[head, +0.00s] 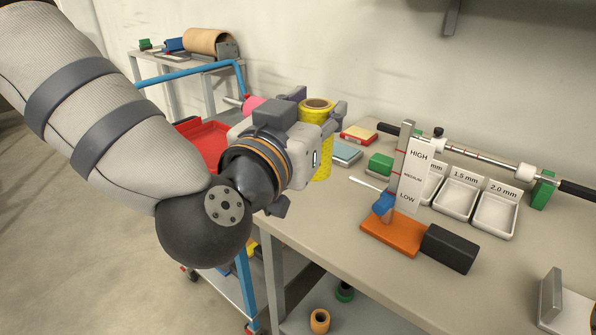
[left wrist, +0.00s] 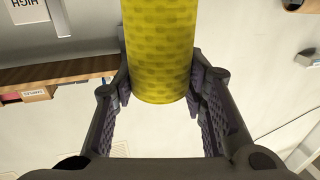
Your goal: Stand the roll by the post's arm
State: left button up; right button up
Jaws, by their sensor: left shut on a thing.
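A yellow patterned roll (head: 323,172) with a brown core stands upright in the grasp of my left gripper (head: 318,112). In the left wrist view the roll (left wrist: 159,50) sits between both fingers (left wrist: 159,84). My wrist hides much of its side in the head view. A blue block (head: 383,204) is low on the post, and a thin white arm (head: 366,184) points left from there. The roll is left of the post, apart from it. My right gripper is not shown.
A black block (head: 449,248) touches or nearly touches the orange base. White labelled bins (head: 495,216) and a long rod on stands (head: 480,155) are at the right. A green block (head: 380,164) lies behind the arm. A red tray (head: 203,140) is behind my arm.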

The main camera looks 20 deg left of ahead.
pick_arm(q)
jog(key=w+a+f+b, duration=0.2)
jog(key=w+a+f, duration=0.2)
jog(key=w+f, duration=0.7)
notch_tip(320, 180, down, 2)
jog(key=shift+b, duration=0.3)
jog(key=o, duration=1.3)
jog(key=shift+a, duration=0.1)
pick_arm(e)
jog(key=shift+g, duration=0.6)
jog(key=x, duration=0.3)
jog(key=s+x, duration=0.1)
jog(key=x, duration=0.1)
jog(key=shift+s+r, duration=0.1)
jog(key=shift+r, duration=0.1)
